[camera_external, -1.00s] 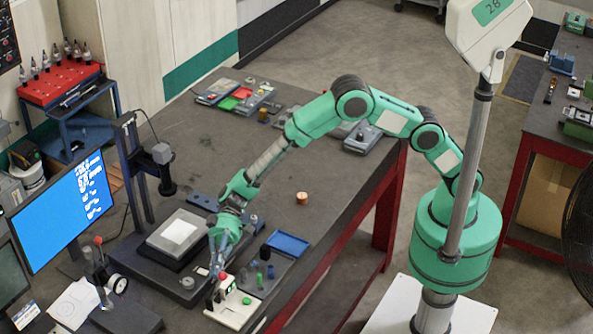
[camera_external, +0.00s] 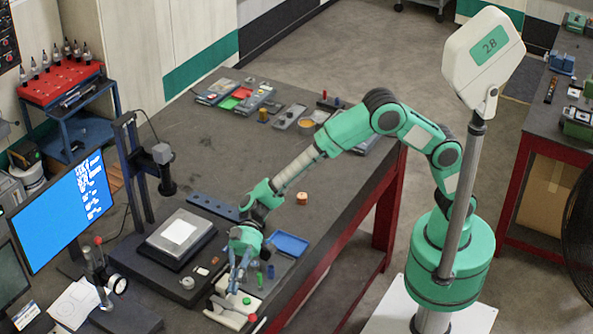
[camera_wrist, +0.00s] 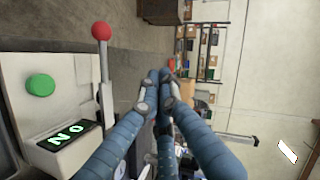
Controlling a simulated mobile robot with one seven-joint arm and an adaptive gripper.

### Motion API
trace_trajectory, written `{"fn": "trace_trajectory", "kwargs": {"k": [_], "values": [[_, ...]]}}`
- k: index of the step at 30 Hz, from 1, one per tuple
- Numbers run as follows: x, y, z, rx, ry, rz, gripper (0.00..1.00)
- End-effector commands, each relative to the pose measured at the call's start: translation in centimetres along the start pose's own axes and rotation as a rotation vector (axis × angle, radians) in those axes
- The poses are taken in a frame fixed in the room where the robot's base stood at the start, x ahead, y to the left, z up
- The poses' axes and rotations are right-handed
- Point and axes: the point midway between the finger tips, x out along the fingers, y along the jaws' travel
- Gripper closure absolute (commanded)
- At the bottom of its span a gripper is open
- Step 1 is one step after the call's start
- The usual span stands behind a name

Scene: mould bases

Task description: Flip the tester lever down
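In the external view the red knob (camera_external: 253,318) sits low at the tester's right, near the table edge. My gripper (camera_external: 233,290) is above the tester and hides part of it. In the wrist view my gripper's fingertips (camera_wrist: 160,78) are together with nothing between them, beside the lever; contact is unclear.
A dark platform with a grey block (camera_external: 160,243) stands to the left, under a camera post (camera_external: 140,180). A monitor (camera_external: 62,212) is at the far left. The middle of the table is mostly clear.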

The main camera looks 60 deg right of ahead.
Motion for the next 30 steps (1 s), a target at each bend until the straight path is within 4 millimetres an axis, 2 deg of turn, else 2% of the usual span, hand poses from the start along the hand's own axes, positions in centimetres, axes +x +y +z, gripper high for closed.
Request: {"fn": "trace_trajectory", "kwargs": {"k": [10, 19, 30], "values": [[1.5, 0.1, 3.2, -0.238, 0.0, 0.111, 1.0], [2.7, 1.0, 5.6, -0.441, 0.0, 0.208, 1.0], [3.3, 1.9, 6.8, -0.44, 0.001, 0.207, 1.0]]}}
